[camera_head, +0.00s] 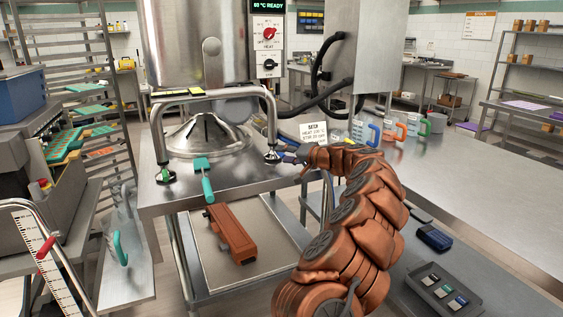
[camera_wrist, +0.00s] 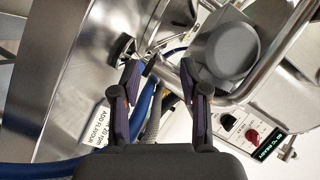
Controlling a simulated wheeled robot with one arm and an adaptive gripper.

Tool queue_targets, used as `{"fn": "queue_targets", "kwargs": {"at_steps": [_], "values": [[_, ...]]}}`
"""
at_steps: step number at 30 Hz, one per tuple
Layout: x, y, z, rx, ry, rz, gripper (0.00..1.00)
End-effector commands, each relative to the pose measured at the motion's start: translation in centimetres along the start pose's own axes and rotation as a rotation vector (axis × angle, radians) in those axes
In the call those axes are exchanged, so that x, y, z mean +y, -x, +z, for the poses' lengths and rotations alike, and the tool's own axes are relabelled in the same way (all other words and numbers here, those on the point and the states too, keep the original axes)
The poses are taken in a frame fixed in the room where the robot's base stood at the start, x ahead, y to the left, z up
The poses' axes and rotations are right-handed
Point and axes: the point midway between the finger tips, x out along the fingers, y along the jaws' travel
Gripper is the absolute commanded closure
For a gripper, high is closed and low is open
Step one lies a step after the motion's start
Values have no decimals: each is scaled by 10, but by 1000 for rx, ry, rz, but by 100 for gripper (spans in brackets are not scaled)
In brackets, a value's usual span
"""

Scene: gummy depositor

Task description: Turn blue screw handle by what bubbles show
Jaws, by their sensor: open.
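The tubular steel frame (camera_head: 215,94) stands on the steel table. Two yellow strips (camera_head: 182,91) lie along its top bar; they are too small to read any bubble. Its left foot has a green part (camera_head: 162,173). Its right foot (camera_head: 272,156) ends in a dark base. I cannot clearly pick out a blue screw handle. My gripper (camera_head: 289,158) is just right of that right foot. In the wrist view my gripper (camera_wrist: 161,72) has its two fingers apart, with steel tube and bluish parts seen between and behind them. I cannot tell whether it touches anything.
A teal-handled tool (camera_head: 204,180) overhangs the table's front edge. A white card (camera_head: 313,131) and several coloured-handled jugs (camera_head: 364,132) stand to the right. A dark tray (camera_head: 443,291) lies at lower right. The right table is largely clear.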

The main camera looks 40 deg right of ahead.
Motion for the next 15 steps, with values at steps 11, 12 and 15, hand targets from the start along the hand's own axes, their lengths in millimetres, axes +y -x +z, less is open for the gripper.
{"fn": "queue_targets", "kwargs": {"at_steps": [11, 12, 15], "values": [[35, 6, -23, 68, -5, 33, 56], [35, 3, -22, 66, -5, 34, 56], [36, -8, -22, 64, -6, 34, 56]]}}
